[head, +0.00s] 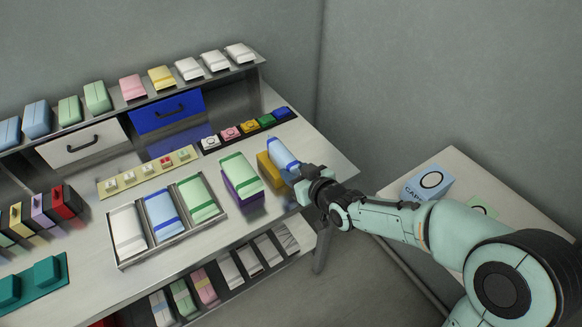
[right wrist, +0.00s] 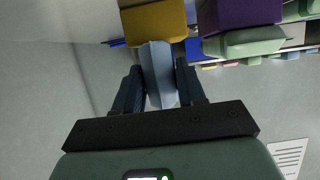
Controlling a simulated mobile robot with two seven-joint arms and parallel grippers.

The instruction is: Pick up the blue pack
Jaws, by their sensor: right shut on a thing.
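A light blue pack with darker blue bands (head: 281,151) is at my right gripper (head: 298,171), by the top of a yellow block (head: 268,169). In the right wrist view the blue pack (right wrist: 158,88) lies between the two dark fingers of my right gripper (right wrist: 158,70), which is shut on it. The yellow block (right wrist: 153,22) is just beyond the pack there. I cannot tell whether the pack still touches the block. Another blue pack (head: 162,214) lies in the middle of a three-part tray (head: 121,265). My left gripper is not in view.
A green pack (head: 238,171) lies on a purple block (head: 244,203) left of the yellow block. Small coloured button blocks (head: 248,127) stand behind. A shelf of packs (head: 145,96) runs along the back. A side table (head: 512,205) at right holds a blue box (head: 427,186).

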